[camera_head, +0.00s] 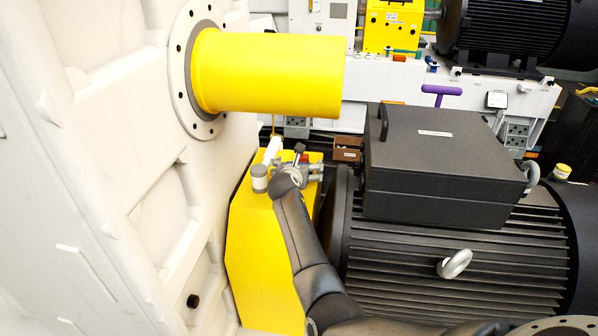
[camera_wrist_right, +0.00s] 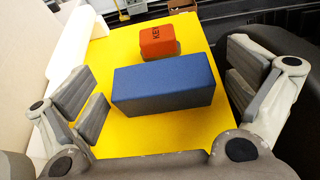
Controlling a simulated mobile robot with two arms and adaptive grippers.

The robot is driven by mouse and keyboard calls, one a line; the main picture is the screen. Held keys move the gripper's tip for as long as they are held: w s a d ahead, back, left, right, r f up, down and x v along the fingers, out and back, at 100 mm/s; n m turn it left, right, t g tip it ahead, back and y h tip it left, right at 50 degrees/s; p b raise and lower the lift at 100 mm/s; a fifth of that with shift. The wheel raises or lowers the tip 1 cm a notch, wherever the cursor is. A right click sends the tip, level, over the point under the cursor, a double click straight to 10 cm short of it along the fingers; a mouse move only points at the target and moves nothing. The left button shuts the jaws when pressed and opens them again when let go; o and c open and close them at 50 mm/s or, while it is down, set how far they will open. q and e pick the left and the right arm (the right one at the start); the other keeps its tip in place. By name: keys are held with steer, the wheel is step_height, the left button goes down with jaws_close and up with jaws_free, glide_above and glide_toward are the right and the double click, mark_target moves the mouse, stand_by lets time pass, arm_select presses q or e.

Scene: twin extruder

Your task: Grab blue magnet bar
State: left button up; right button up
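The blue magnet bar (camera_wrist_right: 165,90) is a rectangular block lying on a yellow surface (camera_wrist_right: 190,137) in the right wrist view. My right gripper (camera_wrist_right: 168,86) is open, with its grey finger pads apart on the left and right of the bar. Gaps show between the pads and the bar's ends. In the head view my right gripper (camera_head: 292,170) is over the top of the yellow housing (camera_head: 262,255), and I cannot make out the bar there. My left gripper is not in view.
A red block with dark lettering (camera_wrist_right: 159,41) sits just behind the bar. A yellow cylinder (camera_head: 270,75) juts out above and behind the gripper. A large black motor (camera_head: 450,255) is close on the right.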

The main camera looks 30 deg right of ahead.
steer(key=c, duration=1)
steer(key=shift+c, duration=0.2)
